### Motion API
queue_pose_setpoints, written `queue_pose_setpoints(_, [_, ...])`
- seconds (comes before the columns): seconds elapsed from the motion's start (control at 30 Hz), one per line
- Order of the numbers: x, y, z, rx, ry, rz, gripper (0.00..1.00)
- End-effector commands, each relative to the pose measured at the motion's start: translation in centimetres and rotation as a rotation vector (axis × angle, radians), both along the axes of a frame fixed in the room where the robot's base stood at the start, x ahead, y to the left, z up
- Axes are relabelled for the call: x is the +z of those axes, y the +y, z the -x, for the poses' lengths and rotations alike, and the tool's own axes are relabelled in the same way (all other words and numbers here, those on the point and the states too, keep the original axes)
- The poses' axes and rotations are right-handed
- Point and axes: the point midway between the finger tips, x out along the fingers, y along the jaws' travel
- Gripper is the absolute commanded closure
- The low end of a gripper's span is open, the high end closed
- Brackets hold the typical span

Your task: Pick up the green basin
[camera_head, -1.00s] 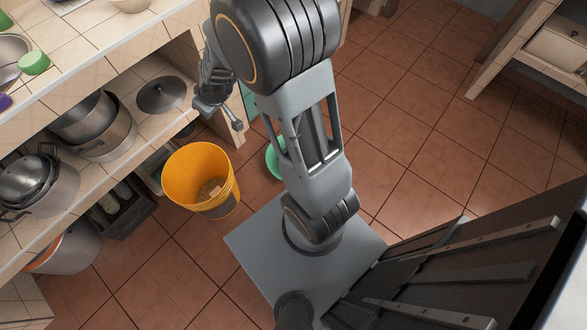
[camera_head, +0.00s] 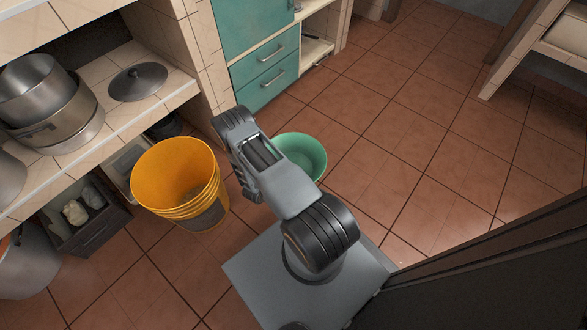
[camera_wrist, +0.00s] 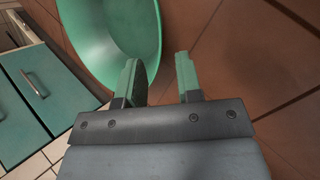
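The green basin (camera_head: 305,154) sits on the floor tiles right of the yellow bucket, its left part hidden behind my arm in the head view. In the wrist view the basin (camera_wrist: 115,25) fills the upper left, with its curved edge near the fingertips. My gripper (camera_wrist: 158,62) is open there, its two fingers clearly apart. The left finger overlaps the basin in the picture. No basin wall is clearly seen clasped between the fingers, and I cannot tell whether they touch it. My gripper is not clearly visible in the head view.
A yellow bucket (camera_head: 180,182) stands left of my arm. Tiled shelves hold steel pots (camera_head: 45,100) and a dark lid (camera_head: 137,82). Teal drawers (camera_head: 268,72) stand behind the basin. A wooden crate (camera_head: 88,215) is under the shelf. Open floor lies to the right.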

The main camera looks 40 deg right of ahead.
Motion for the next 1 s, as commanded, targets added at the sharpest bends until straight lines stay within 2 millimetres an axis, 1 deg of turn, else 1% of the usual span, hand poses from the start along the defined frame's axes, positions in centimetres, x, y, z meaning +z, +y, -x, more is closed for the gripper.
queue_pose_setpoints(0.03, [-1.3, -0.7, 0.1, -0.004, 0.003, 0.002, 0.67])
queue_pose_setpoints(0.2, [-3.7, -2.5, -0.2, -0.003, 0.003, 0.002, 0.67])
queue_pose_setpoints(0.3, [-4.7, -3.4, -0.4, -0.003, 0.002, 0.001, 0.67])
queue_pose_setpoints(0.43, [-5.5, -4.1, -0.5, -0.001, 0.002, 0.001, 0.67])
queue_pose_setpoints(0.67, [-6.1, -4.6, -0.6, -0.001, 0.002, 0.001, 0.67])
queue_pose_setpoints(0.77, [-6.8, -5.1, -0.8, -0.001, 0.001, 0.0, 0.67])
queue_pose_setpoints(1.0, [-9.2, -7.2, -1.3, -0.002, 0.002, 0.0, 0.67])
